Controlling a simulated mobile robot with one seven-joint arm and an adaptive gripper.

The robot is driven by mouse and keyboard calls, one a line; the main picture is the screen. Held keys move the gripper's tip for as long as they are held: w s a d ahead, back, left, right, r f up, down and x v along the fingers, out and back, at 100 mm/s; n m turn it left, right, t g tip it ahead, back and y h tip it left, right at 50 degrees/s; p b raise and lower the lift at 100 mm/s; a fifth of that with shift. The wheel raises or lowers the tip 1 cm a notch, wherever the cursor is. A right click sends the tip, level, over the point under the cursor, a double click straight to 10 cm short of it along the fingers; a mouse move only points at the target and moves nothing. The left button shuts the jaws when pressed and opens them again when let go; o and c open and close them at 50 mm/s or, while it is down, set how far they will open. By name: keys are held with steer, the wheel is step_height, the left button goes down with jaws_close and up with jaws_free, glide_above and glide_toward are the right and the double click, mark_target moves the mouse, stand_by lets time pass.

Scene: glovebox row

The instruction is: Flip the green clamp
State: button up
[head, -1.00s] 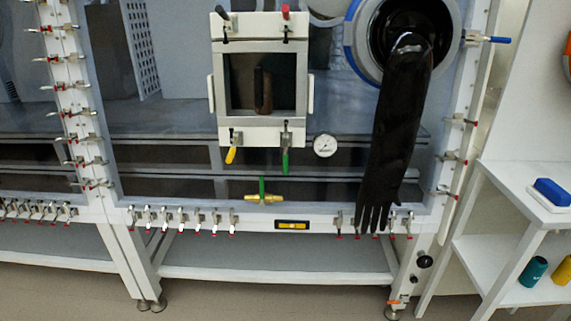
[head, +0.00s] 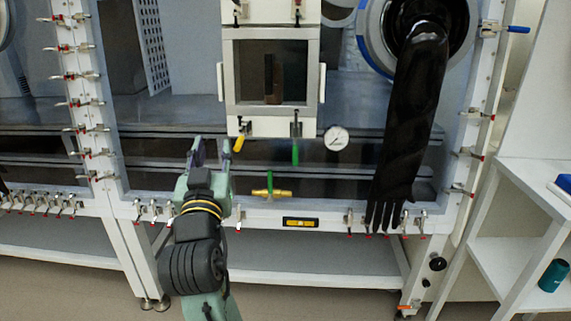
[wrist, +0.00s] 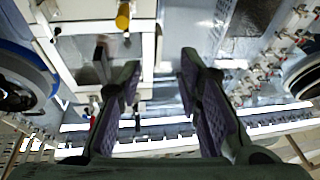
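The green clamp (head: 295,152) is on the lower right edge of the white hatch frame in the head view. Its green handle hangs straight down. My gripper (head: 210,150) is up in front of the glovebox, to the left of the green clamp in the picture and apart from it. The wrist view shows the two fingers (wrist: 160,66) spread with nothing between them. The yellow clamp (head: 238,145) sits on the lower left of the frame, between my gripper and the green clamp. I cannot make out the green clamp in the wrist view.
A brass valve with a green handle (head: 269,182) is below the hatch. A round gauge (head: 336,138) is right of the green clamp. A black glove (head: 408,130) hangs further right. Small red-tipped clamps line the lower rail (head: 330,216).

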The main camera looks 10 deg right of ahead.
mark_target(295, 157)
steer(key=s+d+f+m+g+h, duration=0.1)
steer(key=d+f+m+g+h, duration=0.2)
steer(key=d, duration=0.4)
steer(key=d+f+m+g+h, duration=0.1)
steer(key=d+f+g+h, duration=0.1)
steer(key=d+f, duration=0.35)
steer(key=shift+t, duration=0.3)
steer(key=x, duration=0.3)
steer(key=r+x, duration=0.1)
steer(key=x, duration=0.3)
steer(key=d+p+x, duration=0.1)
steer(key=x, duration=0.3)
steer(key=shift+s+d+r, duration=0.1)
steer(key=shift+s+r, duration=0.15)
steer(key=shift+s, duration=0.1)
steer(key=shift+c, duration=0.2)
jaws_close()
